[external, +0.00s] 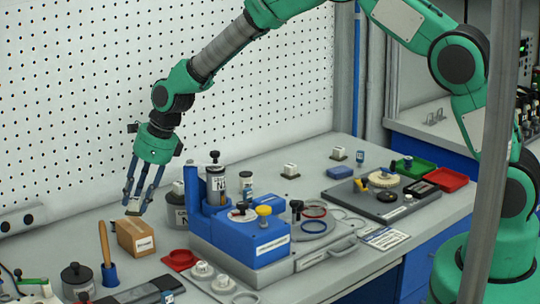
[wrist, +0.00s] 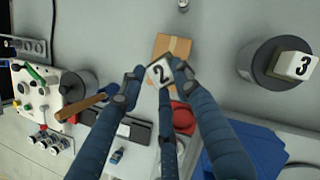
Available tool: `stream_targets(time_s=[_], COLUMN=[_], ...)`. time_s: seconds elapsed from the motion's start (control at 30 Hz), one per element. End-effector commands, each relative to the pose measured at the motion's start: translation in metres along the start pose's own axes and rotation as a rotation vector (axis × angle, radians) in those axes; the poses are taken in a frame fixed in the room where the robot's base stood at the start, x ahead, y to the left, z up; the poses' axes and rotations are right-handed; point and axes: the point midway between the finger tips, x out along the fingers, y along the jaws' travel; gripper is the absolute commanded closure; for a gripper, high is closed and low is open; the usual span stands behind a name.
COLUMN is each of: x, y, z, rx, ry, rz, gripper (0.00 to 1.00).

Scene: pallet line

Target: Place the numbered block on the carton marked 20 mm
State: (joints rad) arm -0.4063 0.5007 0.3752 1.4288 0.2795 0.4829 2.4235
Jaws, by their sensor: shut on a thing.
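My gripper (external: 138,200) points down and is shut on a white block with a black 2 (wrist: 160,73), seen between its fingertips in the wrist view. In the external view the block (external: 133,208) shows small at the fingertips. A brown carton (external: 130,235) stands on the bench just below the gripper, its front label too small to read. The carton also shows in the wrist view (wrist: 178,45), partly hidden behind the block and fingers. The block appears at or just above the carton's top; I cannot tell whether they touch.
A white block with a 3 (wrist: 300,65) sits on a dark grey cylinder (external: 177,216) close right of the carton. A wooden-handled tool in a blue holder (external: 110,275) stands left. A blue fixture (external: 255,243) and red tray (external: 180,259) lie to the right.

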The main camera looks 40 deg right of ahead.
Motion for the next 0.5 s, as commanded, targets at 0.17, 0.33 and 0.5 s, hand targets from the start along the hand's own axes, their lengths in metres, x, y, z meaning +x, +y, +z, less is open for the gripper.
stream_targets(time_s=[0.17, 0.33, 0.5], x=[0.0003, 0.0002, 0.0028], y=[-0.0011, -0.0010, -0.0035], z=[0.0023, 0.0022, 0.0067], rx=[0.000, 0.000, 0.000], ry=[-0.001, -0.001, -0.002], rz=[-0.001, -0.001, -0.001], gripper=[1.00, 1.00, 1.00])
